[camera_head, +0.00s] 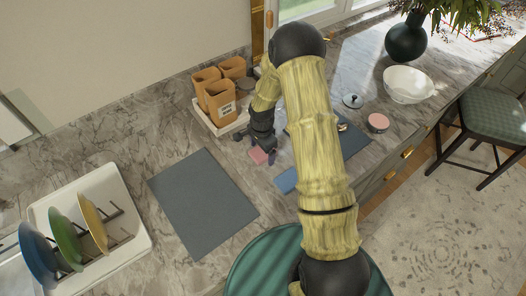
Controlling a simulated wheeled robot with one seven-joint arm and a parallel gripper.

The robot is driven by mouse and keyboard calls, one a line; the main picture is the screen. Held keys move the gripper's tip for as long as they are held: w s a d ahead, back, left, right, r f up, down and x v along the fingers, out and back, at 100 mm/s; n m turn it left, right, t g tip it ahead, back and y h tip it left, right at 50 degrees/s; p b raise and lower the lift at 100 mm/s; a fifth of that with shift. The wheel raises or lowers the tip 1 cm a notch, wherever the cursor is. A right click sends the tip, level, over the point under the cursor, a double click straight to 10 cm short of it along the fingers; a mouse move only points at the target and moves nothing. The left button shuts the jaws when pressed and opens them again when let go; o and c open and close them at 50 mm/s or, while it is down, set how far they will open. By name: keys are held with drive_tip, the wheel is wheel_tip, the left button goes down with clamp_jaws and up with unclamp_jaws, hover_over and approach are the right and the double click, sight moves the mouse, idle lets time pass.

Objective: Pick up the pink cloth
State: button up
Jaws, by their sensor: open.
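The pink cloth (258,155) is a small pink patch on the grey marble counter, left of my arm. My gripper (258,146) points down right at it, with dark fingers apart. The gripper partly covers the cloth's upper edge. I cannot tell whether the fingers touch the cloth.
A blue cloth (286,181) lies just right and nearer. A tray with orange-brown containers (221,104) stands close behind the gripper. A grey mat (202,203) lies to the left, a dish rack (133,236) beyond it. A pink-topped round tin (378,122) and white bowl (408,84) stand right.

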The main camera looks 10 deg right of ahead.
sight(262, 152)
drive_tip(key=shift+c, duration=0.5)
drive_tip(key=c, duration=1)
drive_tip(key=shift+o, duration=0.2)
wheel_tip(262, 152, up, 10)
drive_tip(key=b, duration=0.3)
drive_tip(key=shift+o, duration=0.7)
drive_tip(key=shift+c, duration=0.3)
